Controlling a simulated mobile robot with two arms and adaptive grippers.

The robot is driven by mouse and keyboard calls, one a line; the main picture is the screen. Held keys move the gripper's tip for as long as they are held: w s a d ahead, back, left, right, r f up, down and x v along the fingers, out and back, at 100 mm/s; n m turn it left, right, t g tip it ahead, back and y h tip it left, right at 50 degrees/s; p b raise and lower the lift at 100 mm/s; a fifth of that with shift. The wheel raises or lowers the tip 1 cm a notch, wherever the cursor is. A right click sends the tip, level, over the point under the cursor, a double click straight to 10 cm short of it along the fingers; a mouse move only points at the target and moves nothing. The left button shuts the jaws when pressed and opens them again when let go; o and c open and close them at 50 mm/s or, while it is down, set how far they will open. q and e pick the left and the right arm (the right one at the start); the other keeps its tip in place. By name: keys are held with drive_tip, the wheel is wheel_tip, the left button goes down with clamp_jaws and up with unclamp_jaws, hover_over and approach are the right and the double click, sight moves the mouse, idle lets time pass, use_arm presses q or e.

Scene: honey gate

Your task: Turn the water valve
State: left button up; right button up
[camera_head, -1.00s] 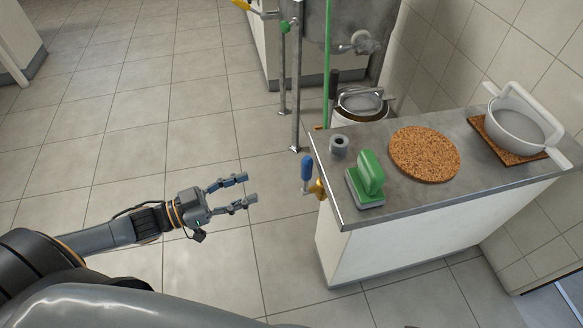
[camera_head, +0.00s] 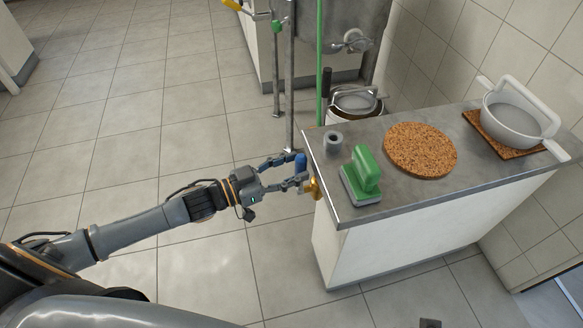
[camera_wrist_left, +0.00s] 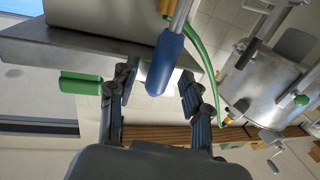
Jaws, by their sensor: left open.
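The water valve shows its blue lever handle (camera_head: 300,163) and brass body (camera_head: 314,188) at the left end of the counter. My left gripper (camera_head: 298,170) is open at the handle, with its fingers on either side of it in the head view. In the left wrist view the blue handle (camera_wrist_left: 165,64) hangs between the two spread fingers of my left gripper (camera_wrist_left: 158,92). I cannot tell whether a finger touches it. The right gripper is not in view.
A metal tank (camera_head: 350,25) and a bucket (camera_head: 355,106) stand behind. The floor to the left is clear.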

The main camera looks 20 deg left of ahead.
use_arm(q)
clamp_jaws()
